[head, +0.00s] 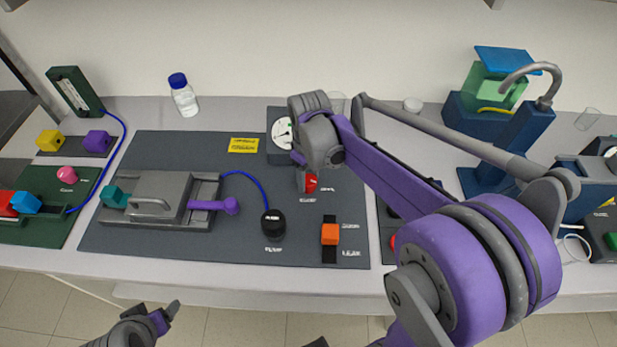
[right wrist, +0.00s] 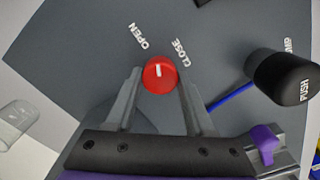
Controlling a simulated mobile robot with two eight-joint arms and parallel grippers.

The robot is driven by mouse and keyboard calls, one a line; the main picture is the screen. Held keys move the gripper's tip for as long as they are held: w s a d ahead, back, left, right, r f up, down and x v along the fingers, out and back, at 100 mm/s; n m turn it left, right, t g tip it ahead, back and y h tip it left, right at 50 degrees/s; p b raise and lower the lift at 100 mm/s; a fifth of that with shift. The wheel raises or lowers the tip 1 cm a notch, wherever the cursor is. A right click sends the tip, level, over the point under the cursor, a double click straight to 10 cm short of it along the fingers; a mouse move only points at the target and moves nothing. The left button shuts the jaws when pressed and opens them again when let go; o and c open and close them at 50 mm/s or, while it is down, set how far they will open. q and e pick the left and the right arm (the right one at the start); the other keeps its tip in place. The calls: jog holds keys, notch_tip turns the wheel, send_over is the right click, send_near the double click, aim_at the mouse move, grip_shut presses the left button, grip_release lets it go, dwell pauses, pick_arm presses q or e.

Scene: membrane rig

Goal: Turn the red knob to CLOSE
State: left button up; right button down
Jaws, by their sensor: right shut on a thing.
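The red knob (head: 311,183) stands on the dark grey panel, partly hidden by my right gripper in the head view. In the right wrist view the red knob (right wrist: 160,80) has a short white mark pointing nearly straight up, between the OPEN label (right wrist: 139,37) and the CLOSE label (right wrist: 178,53). My right gripper (right wrist: 159,72) has a finger on either side of the knob and is shut on it. My left gripper (head: 172,312) is at the bottom left of the head view, away from the panel; its jaw opening is unclear.
The black PUSH pump button (head: 273,224) is close to the knob, with a blue tube beside it. A dial gauge (head: 283,134) stands behind. An orange block (head: 330,234) sits in front on a black strip. A grey lidded unit (head: 160,200) is at left.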

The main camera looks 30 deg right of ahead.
aim_at(309, 179)
jog(key=m+b, duration=0.1)
jog(key=m, duration=0.5)
jog(key=shift+m, duration=0.3)
jog(key=m, duration=0.6)
jog(key=shift+b, duration=0.3)
jog(key=shift+m, duration=0.3)
jog(key=shift+c, duration=1.3)
grip_release()
notch_tip(309, 179, up, 11)
jog(key=shift+p, duration=0.3)
jog(key=shift+f, duration=0.15)
